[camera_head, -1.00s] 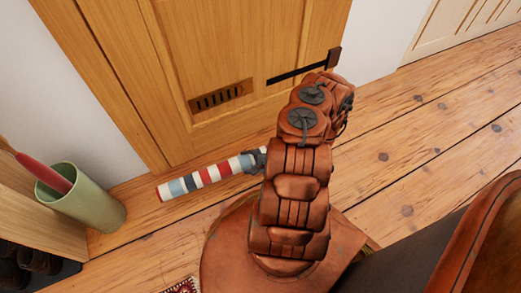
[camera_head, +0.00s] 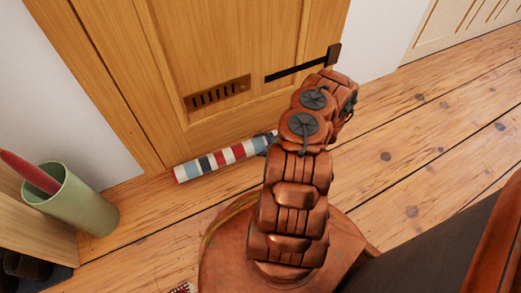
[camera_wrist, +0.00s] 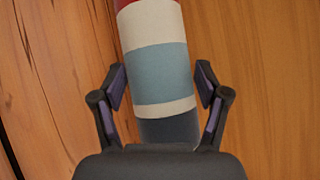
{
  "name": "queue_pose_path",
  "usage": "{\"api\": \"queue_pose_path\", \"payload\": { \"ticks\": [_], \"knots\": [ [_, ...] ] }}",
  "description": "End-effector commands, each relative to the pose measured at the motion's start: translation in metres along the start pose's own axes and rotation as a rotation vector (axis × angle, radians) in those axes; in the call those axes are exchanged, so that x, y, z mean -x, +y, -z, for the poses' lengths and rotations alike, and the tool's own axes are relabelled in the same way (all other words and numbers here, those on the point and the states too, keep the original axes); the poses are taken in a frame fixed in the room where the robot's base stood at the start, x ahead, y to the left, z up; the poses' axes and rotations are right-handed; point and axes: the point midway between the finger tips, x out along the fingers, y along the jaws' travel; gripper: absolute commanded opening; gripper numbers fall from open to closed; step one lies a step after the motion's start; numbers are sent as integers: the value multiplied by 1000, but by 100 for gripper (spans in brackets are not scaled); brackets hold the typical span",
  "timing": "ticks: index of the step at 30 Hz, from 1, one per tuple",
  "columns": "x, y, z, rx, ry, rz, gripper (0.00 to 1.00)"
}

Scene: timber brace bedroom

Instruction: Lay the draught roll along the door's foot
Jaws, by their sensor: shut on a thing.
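The draught roll (camera_head: 222,159) is a striped red, white, blue and navy cylinder. In the head view it lies close along the foot of the wooden door (camera_head: 225,60), its left end near the door frame. Its right part is hidden behind my arm. In the wrist view the roll (camera_wrist: 160,70) runs between the two fingers of my gripper (camera_wrist: 161,90), which is shut on it. I cannot tell whether the roll touches the floor or the door. The fingers are mostly hidden by my arm in the head view.
A green bin (camera_head: 85,205) with a red object (camera_head: 28,172) in it stands at the left beside a wooden unit (camera_head: 35,235). A vent (camera_head: 217,94) and black bar (camera_head: 300,65) are on the door. The plank floor (camera_head: 430,140) is clear at right.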

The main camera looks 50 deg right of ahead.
Motion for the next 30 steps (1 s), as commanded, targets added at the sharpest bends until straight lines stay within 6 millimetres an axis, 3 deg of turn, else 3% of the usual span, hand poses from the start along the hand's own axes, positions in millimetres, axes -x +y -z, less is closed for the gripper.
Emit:
{"api": "queue_pose_path", "payload": {
  "ticks": [6,14,15,22,30],
  "knots": [
    [-13,17,12,0,-1,1,4],
    [-14,18,13,-2,0,0,5],
    [-14,19,13,-2,0,0,76],
    [-14,19,14,-1,1,-1,100],
    [-14,18,14,0,1,-1,100]
  ]
}}
